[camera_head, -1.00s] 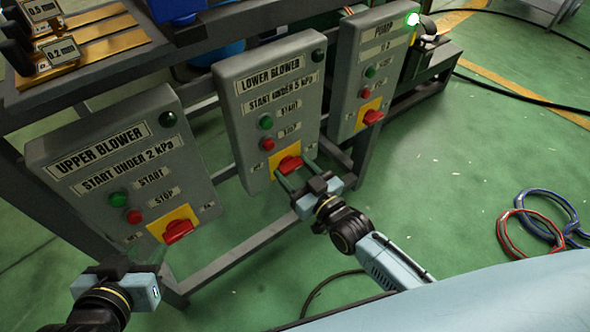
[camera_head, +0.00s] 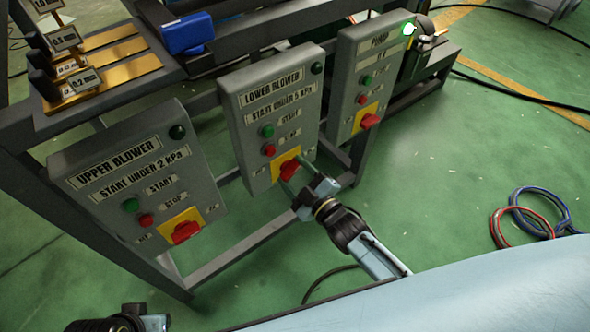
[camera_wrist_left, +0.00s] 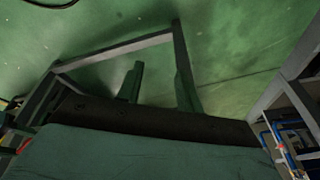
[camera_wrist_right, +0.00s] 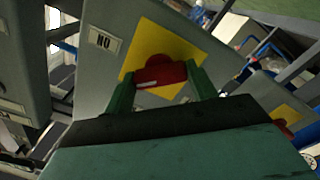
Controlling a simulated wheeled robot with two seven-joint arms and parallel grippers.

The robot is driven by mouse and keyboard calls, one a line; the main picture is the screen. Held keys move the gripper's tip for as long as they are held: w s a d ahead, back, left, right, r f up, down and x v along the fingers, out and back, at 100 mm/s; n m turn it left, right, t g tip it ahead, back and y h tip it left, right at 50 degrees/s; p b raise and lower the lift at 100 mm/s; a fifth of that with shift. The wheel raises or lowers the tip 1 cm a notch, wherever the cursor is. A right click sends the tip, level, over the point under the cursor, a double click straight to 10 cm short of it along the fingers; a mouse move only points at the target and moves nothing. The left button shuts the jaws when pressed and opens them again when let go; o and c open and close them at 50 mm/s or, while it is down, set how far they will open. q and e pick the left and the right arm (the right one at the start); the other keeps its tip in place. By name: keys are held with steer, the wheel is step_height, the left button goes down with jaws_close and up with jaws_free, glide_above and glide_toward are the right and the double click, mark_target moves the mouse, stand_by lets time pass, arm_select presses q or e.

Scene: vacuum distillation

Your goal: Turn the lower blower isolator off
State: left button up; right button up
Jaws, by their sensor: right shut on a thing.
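The lower blower box (camera_head: 272,115) is the grey middle panel, with a yellow plate and a red isolator knob (camera_head: 289,171) low on its front. My right gripper (camera_head: 299,177) is at this knob, a finger on either side. In the right wrist view the red knob (camera_wrist_right: 160,72) sits between the two green fingers (camera_wrist_right: 163,90), which are shut on it.
The upper blower box (camera_head: 140,170) stands left and the pump box (camera_head: 375,80) right, each with its own red knob. A grey frame carries the boxes. Red and blue hoses (camera_head: 530,213) lie on the green floor at right.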

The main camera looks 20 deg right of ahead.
steer(key=shift+n, duration=0.9)
steer(key=n, duration=0.2)
steer(key=shift+n, duration=2.3)
arm_select(q)
steer(key=shift+w+a+f, duration=0.1)
steer(key=shift+a+f, duration=0.05)
steer(key=shift+f, duration=0.2)
arm_select(e)
steer(key=shift+n, duration=0.7)
steer(key=o, duration=1)
